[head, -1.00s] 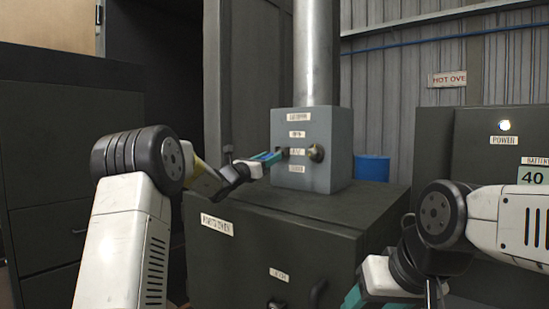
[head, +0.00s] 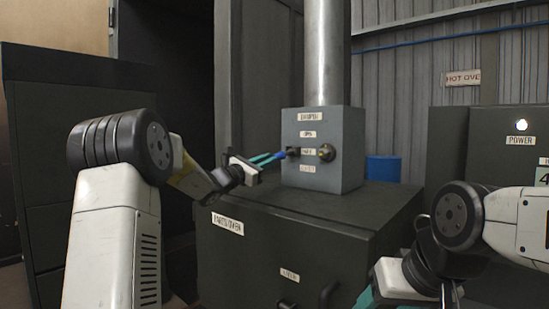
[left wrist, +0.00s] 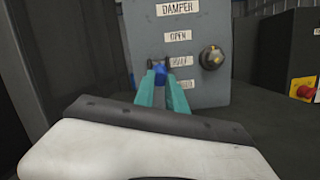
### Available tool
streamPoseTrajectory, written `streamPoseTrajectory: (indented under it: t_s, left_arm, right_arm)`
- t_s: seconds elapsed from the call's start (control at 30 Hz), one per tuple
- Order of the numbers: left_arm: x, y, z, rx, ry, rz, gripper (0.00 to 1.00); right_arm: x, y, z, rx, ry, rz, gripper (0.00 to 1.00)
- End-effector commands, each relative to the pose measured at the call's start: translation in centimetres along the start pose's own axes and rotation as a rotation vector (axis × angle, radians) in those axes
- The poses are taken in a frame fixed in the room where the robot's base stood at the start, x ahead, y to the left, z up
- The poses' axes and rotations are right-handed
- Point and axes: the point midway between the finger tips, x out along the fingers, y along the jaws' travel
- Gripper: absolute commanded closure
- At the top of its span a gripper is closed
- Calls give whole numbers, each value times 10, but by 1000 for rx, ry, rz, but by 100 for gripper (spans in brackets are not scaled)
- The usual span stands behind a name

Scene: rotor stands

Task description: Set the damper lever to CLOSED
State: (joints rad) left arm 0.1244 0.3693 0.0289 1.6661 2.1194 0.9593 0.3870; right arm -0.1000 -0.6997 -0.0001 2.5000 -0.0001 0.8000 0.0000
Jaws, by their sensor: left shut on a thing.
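The grey damper box (head: 342,180) stands on the oven top and carries the labels DAMPER, OPEN, HALF and, lowest, one that is hard to read. The damper lever's blue grip (head: 281,154) is left of the round brass hub (head: 326,152), about level with the HALF label. In the left wrist view the blue grip (left wrist: 160,71) shows between the teal fingertips. My left gripper (head: 274,157) is shut on the blue grip, near the fingertips' ends. My right gripper (head: 365,297) is cut off at the bottom edge, so its jaws are unclear.
The dark oven (head: 280,245) with a front handle stands below the box. A metal pipe (head: 323,55) rises from the box. A blue drum (head: 383,169) is behind at right, and a dark cabinet with a lit POWER lamp (head: 521,125) is at the right.

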Motion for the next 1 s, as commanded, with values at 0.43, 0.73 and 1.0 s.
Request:
streamPoseTrajectory:
  t_s: [0.43, 0.73, 1.0]
  left_arm:
    - [-41, 34, 44, 1515, 2, -138, 100]
    - [-66, 51, 59, 2328, -47, -258, 100]
    - [-59, 51, 59, 2470, -68, -283, 100]
  right_arm:
    - [0, 0, 0, 0, 0, 0, 41]
    - [0, 0, 0, 0, 0, 0, 41]
    - [0, 0, 0, 0, 0, 0, 41]
